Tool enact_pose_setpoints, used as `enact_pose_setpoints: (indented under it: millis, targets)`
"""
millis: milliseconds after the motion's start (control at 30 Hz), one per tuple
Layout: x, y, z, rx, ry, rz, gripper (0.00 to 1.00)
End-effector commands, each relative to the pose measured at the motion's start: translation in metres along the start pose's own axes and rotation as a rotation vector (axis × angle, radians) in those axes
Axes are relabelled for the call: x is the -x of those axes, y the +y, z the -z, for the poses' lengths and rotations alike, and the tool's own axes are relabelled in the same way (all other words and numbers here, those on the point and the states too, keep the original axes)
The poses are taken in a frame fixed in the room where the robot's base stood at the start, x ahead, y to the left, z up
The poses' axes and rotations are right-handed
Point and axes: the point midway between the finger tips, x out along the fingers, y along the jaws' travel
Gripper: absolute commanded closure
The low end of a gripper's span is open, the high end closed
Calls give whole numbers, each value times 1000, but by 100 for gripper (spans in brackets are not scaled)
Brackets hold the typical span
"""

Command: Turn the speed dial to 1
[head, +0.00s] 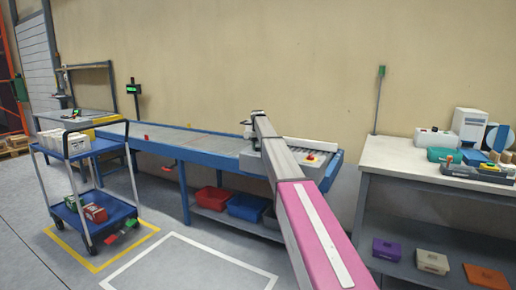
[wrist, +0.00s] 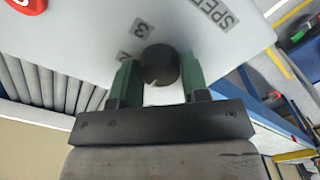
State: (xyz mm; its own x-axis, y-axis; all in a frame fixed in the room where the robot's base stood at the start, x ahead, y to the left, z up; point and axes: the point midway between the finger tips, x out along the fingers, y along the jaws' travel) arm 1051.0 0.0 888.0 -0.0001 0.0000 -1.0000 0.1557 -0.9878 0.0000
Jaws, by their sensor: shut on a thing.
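The speed dial (wrist: 158,66) is a round black knob on a pale grey panel (wrist: 90,28) in the wrist view. My gripper (wrist: 158,75) has its two green fingers on either side of the dial and is shut on it. The label "3" (wrist: 140,30) is beside the dial, and the start of the word "SPEED" (wrist: 213,13) is to its upper right. Another label (wrist: 124,57) is partly covered by the left finger. I cannot make out the dial's pointer mark. In the head view my arm hides the dial.
A red button (wrist: 22,3) is at the panel's corner in the wrist view. The blue conveyor (head: 190,143) runs along the wall, with red and blue bins (head: 213,198) below. A cart (head: 85,152) stands left and a white workbench (head: 400,158) right. Marked floor in front is clear.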

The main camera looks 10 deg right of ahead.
Motion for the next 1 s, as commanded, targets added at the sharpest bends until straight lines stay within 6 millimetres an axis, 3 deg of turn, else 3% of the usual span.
enact_pose_setpoints:
  millis: [467,500,567,1000]
  targets:
    - [0,0,0,18,0,0,82]
    - [0,0,0,18,0,0,55]
    - [0,0,0,17,0,0,36]
    - [5,0,0,16,0,0,33]
